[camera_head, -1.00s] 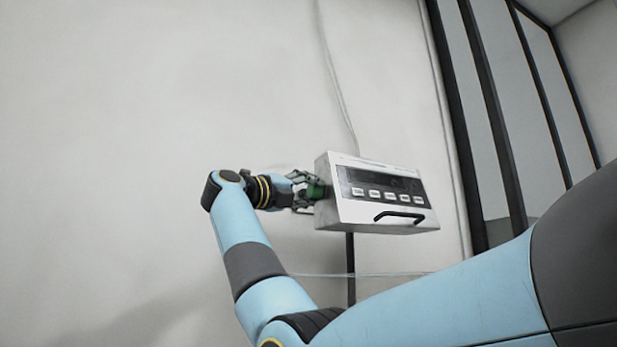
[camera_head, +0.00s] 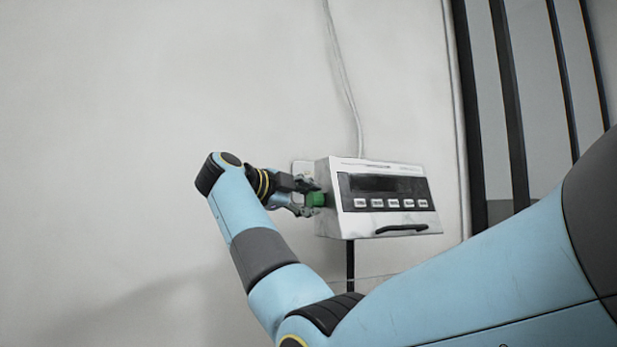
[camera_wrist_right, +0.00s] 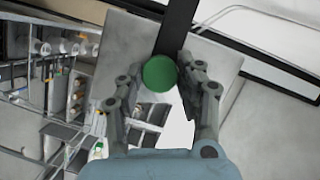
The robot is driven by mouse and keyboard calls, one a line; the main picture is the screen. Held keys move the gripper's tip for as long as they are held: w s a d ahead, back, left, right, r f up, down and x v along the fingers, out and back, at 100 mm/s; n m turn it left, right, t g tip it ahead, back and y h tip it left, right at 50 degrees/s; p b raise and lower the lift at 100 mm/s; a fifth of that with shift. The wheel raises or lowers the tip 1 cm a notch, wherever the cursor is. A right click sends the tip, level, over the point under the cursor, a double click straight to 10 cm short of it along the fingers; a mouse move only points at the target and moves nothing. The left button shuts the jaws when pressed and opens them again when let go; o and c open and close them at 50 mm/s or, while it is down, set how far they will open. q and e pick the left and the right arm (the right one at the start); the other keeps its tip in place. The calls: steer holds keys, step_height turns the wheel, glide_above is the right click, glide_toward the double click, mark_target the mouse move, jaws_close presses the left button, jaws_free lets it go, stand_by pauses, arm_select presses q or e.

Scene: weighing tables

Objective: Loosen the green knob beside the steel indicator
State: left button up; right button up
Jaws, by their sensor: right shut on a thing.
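The steel indicator (camera_head: 330,222) is a box with a dark display, a row of pale buttons and a black handle, on a dark post. The green knob (camera_head: 317,199) is on its left side. My right gripper (camera_head: 313,198) reaches it from the left and is shut on the knob. In the right wrist view the round green knob (camera_wrist_right: 159,73) lies between the two fingers of the right gripper (camera_wrist_right: 160,82), in front of the indicator's grey side (camera_wrist_right: 207,66). My left gripper is not in view.
A pale cable (camera_head: 350,90) runs up the wall (camera_head: 150,90) above the indicator. Dark-framed panels (camera_head: 510,110) stand at the right. In the right wrist view, shelves with small items (camera_wrist_right: 65,75) show at the left. The wall area left of my arm is clear.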

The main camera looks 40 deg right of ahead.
steer(key=n+p, duration=0.1)
steer(key=p, duration=0.1)
steer(key=n+g+y+p, duration=0.1)
steer(key=p, duration=0.1)
steer(key=shift+r+n+p, duration=0.35)
steer(key=shift+n, duration=0.05)
steer(key=shift+w+f+n+g+y+p, duration=0.15)
steer(key=shift+n+g+y+p, duration=0.3)
steer(key=shift+n+p, duration=0.35)
steer(key=shift+f+n+g+y, duration=0.1)
steer(key=shift+n+g+y, duration=0.35)
steer(key=shift+n, duration=0.45)
steer(key=o, duration=1.1)
steer(key=shift+o, duration=0.2)
steer(key=v, duration=1.2)
steer(key=shift+f, duration=0.15)
